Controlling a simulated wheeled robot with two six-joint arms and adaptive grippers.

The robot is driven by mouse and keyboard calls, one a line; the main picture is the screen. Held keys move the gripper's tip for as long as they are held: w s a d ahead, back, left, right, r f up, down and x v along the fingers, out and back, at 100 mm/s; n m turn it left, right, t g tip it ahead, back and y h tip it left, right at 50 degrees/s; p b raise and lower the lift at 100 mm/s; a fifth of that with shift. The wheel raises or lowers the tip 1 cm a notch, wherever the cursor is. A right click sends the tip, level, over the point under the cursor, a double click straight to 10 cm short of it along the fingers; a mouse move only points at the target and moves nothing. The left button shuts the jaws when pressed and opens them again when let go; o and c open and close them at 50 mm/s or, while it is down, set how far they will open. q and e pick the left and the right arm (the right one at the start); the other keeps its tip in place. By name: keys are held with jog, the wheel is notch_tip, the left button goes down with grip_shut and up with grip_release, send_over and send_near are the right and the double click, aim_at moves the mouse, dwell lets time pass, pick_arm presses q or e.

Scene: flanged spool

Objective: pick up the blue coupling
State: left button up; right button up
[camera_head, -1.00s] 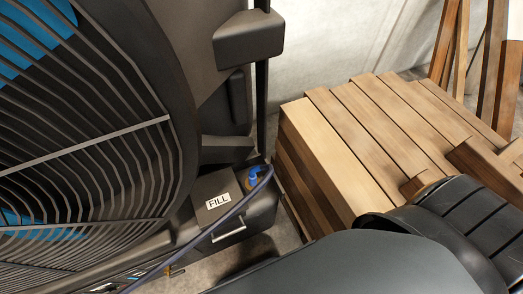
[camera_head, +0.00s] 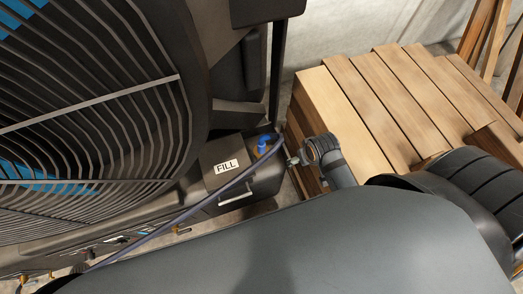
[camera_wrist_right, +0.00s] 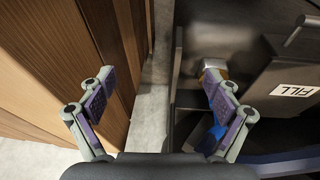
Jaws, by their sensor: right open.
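The blue coupling (camera_head: 264,145) sits by the back right corner of the dark box labelled FILL (camera_head: 225,167), near a small brass-coloured part. A dark blue hose (camera_head: 190,225) runs from beside it down to the lower left. My right gripper (camera_head: 293,160) is just right of the coupling, beside the wood stack. In the right wrist view my right gripper (camera_wrist_right: 160,82) is open, with nothing between its fingers. There the blue coupling (camera_wrist_right: 204,136) is partly hidden behind the right-hand finger, and I cannot tell whether they touch. My left gripper is not in view.
A stack of wooden boards (camera_head: 390,95) stands close on the right, leaving a narrow gap beside the box. A large dark slatted grille (camera_head: 90,110) fills the left. The box has a metal handle (camera_head: 237,198) on its front.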

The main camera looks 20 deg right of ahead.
notch_tip(320, 180, up, 4)
jog(key=w+a+m, duration=0.1)
jog(key=w+m, duration=0.1)
jog(key=m, duration=0.1)
jog(key=m+g+y, duration=0.2)
jog(key=m+g, duration=0.1)
jog(key=m, duration=1)
send_over(261, 151)
jog(key=w+d, duration=0.2)
jog(key=f, duration=0.5)
jog(key=shift+w+a+f, duration=0.1)
jog(key=shift+a+f, duration=0.05)
jog(key=shift+a, duration=0.1)
jog(key=f, duration=0.3)
jog(key=f+b, duration=0.1)
jog(key=f, duration=0.3)
jog(key=a+f, duration=0.1)
jog(key=f, duration=0.2)
jog(key=shift+s+a+f, duration=0.1)
jog(key=shift+s+f, duration=0.1)
jog(key=shift+s, duration=0.15)
jog(key=shift+c, duration=0.3)
jog(key=c, duration=1.4)
jog(key=shift+r, duration=0.1)
jog(key=shift+c, duration=1)
